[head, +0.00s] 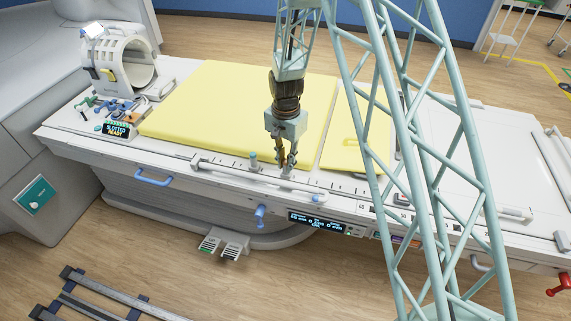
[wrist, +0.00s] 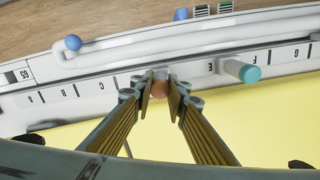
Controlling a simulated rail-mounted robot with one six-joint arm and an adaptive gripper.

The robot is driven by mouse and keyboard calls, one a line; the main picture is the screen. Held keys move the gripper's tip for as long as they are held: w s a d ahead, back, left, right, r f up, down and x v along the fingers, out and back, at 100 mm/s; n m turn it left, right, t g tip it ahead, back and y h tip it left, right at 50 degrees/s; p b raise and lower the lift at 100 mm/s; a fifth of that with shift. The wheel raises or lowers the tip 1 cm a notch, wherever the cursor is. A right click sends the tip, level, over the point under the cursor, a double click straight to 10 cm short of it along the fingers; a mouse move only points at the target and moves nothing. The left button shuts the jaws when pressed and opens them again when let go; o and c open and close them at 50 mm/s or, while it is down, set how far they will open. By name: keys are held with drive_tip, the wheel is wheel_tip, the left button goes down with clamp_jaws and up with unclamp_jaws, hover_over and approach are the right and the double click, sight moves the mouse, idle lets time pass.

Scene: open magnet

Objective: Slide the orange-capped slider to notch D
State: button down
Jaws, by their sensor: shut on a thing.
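My gripper (head: 286,160) is over the near edge of the table, fingers down. In the wrist view its fingertips (wrist: 160,82) are shut on the orange-capped slider (wrist: 160,90), whose brownish-orange rounded cap shows between them. The lettered notch strip (wrist: 80,88) runs across the wrist view, with A, B and C readable to the left of my gripper. More letters show on the right. My fingers and the slider hide the marks between, so I cannot tell which notch the slider is at.
A second slider with a teal cap (wrist: 240,71) stands on the strip, right of my gripper in the wrist view. A white rail (head: 235,170) runs along the edge. A yellow mat (head: 220,105) lies behind. A ring-shaped coil (head: 120,62) and small parts occupy the far left.

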drive_tip(key=c, duration=2.5)
unclamp_jaws()
drive_tip(key=shift+w+a, duration=0.1)
drive_tip(key=shift+a, duration=0.2)
drive_tip(key=shift+c, duration=0.2)
drive_tip(key=shift+d+r, duration=0.1)
drive_tip(key=shift+r, duration=0.05)
drive_tip(key=shift+r, duration=0.4)
wheel_tip(320, 180, up, 11)
